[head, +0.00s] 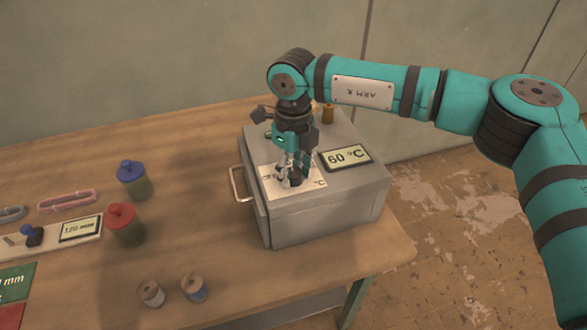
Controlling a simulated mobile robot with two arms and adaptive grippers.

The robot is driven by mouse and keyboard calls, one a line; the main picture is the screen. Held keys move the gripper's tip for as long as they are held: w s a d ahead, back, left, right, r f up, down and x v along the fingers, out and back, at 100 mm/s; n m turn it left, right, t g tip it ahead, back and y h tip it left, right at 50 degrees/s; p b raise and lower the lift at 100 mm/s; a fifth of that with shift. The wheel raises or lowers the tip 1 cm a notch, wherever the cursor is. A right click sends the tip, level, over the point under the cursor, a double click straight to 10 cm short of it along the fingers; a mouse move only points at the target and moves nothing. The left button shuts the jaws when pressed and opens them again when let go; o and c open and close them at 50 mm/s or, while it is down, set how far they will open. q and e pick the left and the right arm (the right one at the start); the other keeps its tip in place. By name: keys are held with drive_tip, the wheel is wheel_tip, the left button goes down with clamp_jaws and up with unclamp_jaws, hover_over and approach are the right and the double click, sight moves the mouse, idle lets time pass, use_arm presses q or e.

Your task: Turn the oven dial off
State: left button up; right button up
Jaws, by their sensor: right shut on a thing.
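The oven (325,215) is a grey box on the right end of the wooden table, with a handle (238,184) on its left side. A display (346,157) on its top reads 60 °C. A black dial (295,179) sits on a white plate (312,190) marked °C. My right gripper (293,172) points down from above and is shut on the dial. Its fingers partly hide the dial and some of the plate's markings, so I cannot tell the dial's setting. My left gripper is not in view.
Blue-lidded (133,180) and red-lidded (124,223) jars stand left of the oven. Two spools (194,288) stand near the front. A 120 mm display (80,229) and a pink tool (68,201) lie at left. Small items stand behind my gripper on the oven.

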drive_tip(key=c, duration=0.3)
drive_tip(key=shift+f+n+b, duration=0.1)
drive_tip(key=shift+n+b, duration=0.9)
drive_tip(key=shift+b, duration=0.05)
drive_tip(key=n+b, duration=0.1)
drive_tip(key=n, duration=0.1)
drive_tip(key=shift+n+b, duration=0.3)
drive_tip(key=shift+b, duration=0.1)
drive_tip(key=n+b, duration=0.1)
drive_tip(key=n, duration=0.2)
drive_tip(key=shift+n+b, duration=0.3)
drive_tip(key=shift+r+n+b, duration=0.2)
drive_tip(key=shift+n+b, duration=0.3)
drive_tip(key=shift+n, duration=1.3)
